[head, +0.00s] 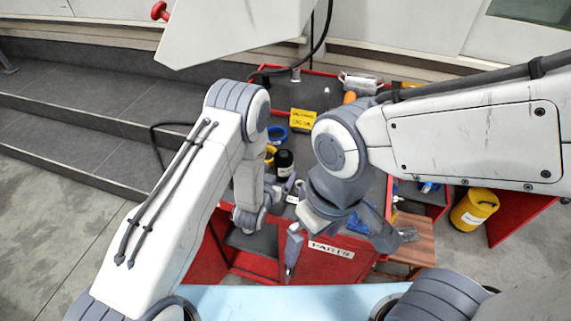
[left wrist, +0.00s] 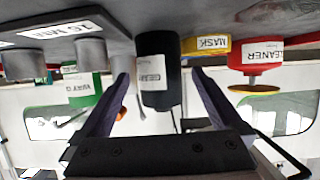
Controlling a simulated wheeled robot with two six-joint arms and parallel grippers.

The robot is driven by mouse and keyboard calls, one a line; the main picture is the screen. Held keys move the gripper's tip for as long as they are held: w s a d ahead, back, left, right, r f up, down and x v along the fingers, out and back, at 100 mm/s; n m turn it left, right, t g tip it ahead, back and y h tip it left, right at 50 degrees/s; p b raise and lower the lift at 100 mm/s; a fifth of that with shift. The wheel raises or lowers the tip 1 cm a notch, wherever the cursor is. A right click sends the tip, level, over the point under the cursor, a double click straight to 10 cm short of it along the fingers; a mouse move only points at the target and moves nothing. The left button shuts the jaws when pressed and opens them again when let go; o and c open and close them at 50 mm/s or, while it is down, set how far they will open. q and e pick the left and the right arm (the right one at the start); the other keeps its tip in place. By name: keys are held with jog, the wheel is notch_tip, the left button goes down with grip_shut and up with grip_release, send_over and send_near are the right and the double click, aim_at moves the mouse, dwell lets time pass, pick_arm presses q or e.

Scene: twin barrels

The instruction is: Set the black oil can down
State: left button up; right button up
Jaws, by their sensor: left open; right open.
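The black oil can (head: 284,163), with a white label, stands upright on the grey top of the red cart (head: 330,262). In the left wrist view, which is upside down, the can (left wrist: 158,62) rests on the grey surface. My left gripper (head: 283,187) is open at the can's near side. In the left wrist view its fingers (left wrist: 161,80) lie to either side of the can, with a visible gap on each side. My right gripper (head: 350,245) is open and empty, lower, in front of the cart.
Near the can, the left wrist view shows a green can (left wrist: 84,90), a yellow MASK box (left wrist: 207,46), a red CLEANER can (left wrist: 262,54) and grey cylinders in a labelled block (left wrist: 60,30). A yellow sign (head: 303,119) stands farther back. A yellow drum (head: 474,209) is right.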

aim_at(280, 170)
pick_arm(q)
jog(key=shift+w+d, duration=0.1)
jog(key=shift+w, duration=0.25)
jog(key=p+x, duration=0.2)
jog(key=x, duration=0.1)
jog(key=shift+w+d+r, duration=0.1)
jog(key=shift+w+r, duration=0.05)
jog(key=shift+w, duration=0.05)
jog(key=shift+w+d+f, duration=0.2)
jog(key=shift+w+f, duration=0.1)
jog(key=shift+w, duration=0.2)
grip_shut()
